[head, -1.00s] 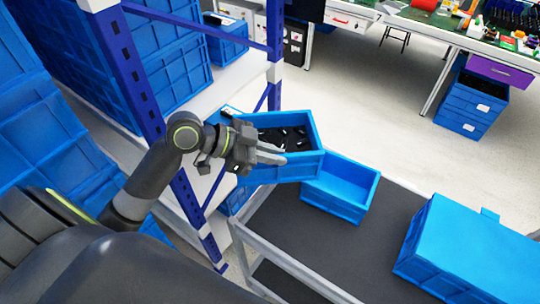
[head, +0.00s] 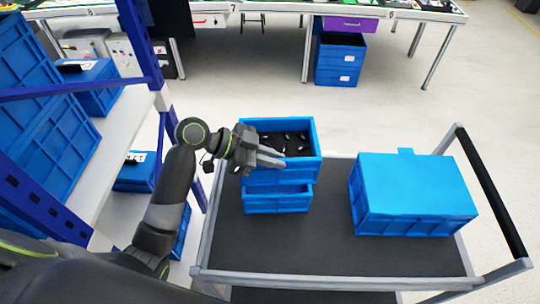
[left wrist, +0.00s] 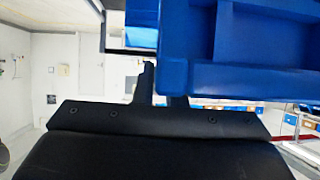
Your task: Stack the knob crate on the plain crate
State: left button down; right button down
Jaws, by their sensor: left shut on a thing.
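The knob crate (head: 285,175) is an open blue crate with dark knobs inside. It is over the plain crate (head: 277,203), a lower blue crate on the cart's dark deck. The plain crate's near wall and part of its rim show; its inside is mostly hidden. I cannot tell whether the two crates touch. My left gripper (head: 268,162) is shut on the knob crate's left wall. In the left wrist view the knob crate (left wrist: 240,76) fills the upper right, with its wall at the fingers (left wrist: 162,88). My right gripper is not in view.
A closed blue crate (head: 415,190) stands on the right of the cart (head: 330,232); bare deck lies between it and the stack. The cart has a raised handle (head: 490,195) at right. A shelf rack with a blue post (head: 140,55) and blue crates stands at left.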

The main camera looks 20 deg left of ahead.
aim_at(272, 183)
pick_arm(q)
jog(key=shift+f+b, duration=1.75)
jog(key=shift+f, duration=0.65)
jog(key=shift+f+b, duration=0.1)
jog(key=shift+b, duration=0.2)
jog(key=shift+f+b, duration=0.45)
jog(key=shift+b, duration=0.05)
jog(key=c, duration=1.4)
grip_release()
jog(key=shift+a, duration=0.1)
